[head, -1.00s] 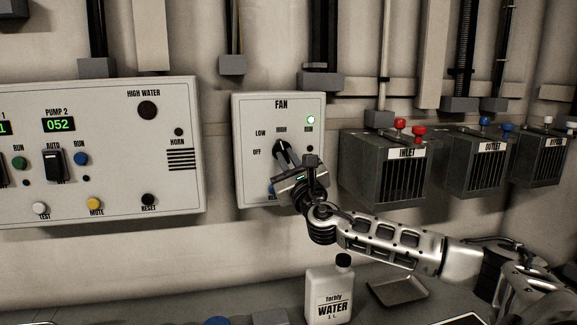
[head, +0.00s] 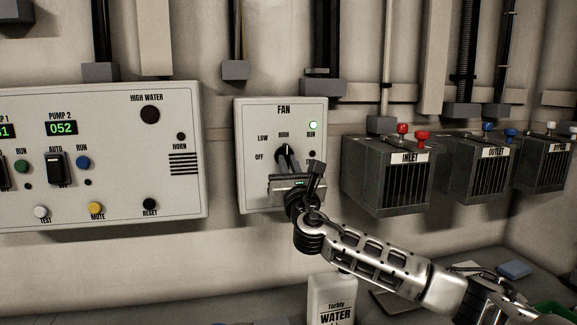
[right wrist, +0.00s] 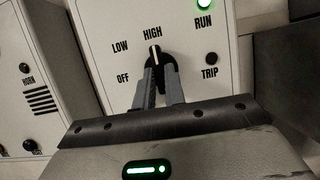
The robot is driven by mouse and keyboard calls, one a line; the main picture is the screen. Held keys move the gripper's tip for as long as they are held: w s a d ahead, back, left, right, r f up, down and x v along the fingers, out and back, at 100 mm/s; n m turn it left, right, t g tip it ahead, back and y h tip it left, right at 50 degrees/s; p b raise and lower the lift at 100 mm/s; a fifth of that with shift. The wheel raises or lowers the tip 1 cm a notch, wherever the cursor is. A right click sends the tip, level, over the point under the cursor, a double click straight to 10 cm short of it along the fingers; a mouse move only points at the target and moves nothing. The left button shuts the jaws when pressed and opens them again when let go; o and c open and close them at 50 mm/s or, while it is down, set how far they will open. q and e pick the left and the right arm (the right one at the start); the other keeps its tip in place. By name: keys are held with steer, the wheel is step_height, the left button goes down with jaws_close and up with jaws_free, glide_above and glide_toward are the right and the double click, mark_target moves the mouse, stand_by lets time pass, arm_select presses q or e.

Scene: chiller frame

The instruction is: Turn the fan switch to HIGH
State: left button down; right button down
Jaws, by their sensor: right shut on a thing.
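The fan panel (head: 252,125) is a pale box on the wall with OFF, LOW and HIGH marks, a lit green RUN lamp (head: 313,125) and a dark TRIP lamp (right wrist: 211,58). Its black rotary switch (head: 283,151) shows in the right wrist view (right wrist: 155,57), where its white pointer line points up at the HIGH mark. My right gripper (right wrist: 158,80) is shut on the switch knob, one finger on each side; it also shows in the head view (head: 289,165). The gripper hides the panel's lower part. My left gripper is not in view.
A larger pump panel (head: 110,195) with buttons and displays is on the left. Grey INLET (head: 385,185) and OUTLET (head: 470,175) boxes with coloured knobs are on the right. A white water bottle (head: 325,292) stands on the bench below my right arm.

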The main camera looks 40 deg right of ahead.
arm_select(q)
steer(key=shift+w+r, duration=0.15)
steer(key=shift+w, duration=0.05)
arm_select(e)
steer(key=c, duration=1.5)
jaws_free()
steer(key=shift+o, duration=0.2)
arm_select(q)
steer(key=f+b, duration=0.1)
steer(key=b, duration=0.1)
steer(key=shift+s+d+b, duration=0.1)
steer(key=shift+b, duration=0.2)
arm_select(e)
steer(key=v, duration=1.6)
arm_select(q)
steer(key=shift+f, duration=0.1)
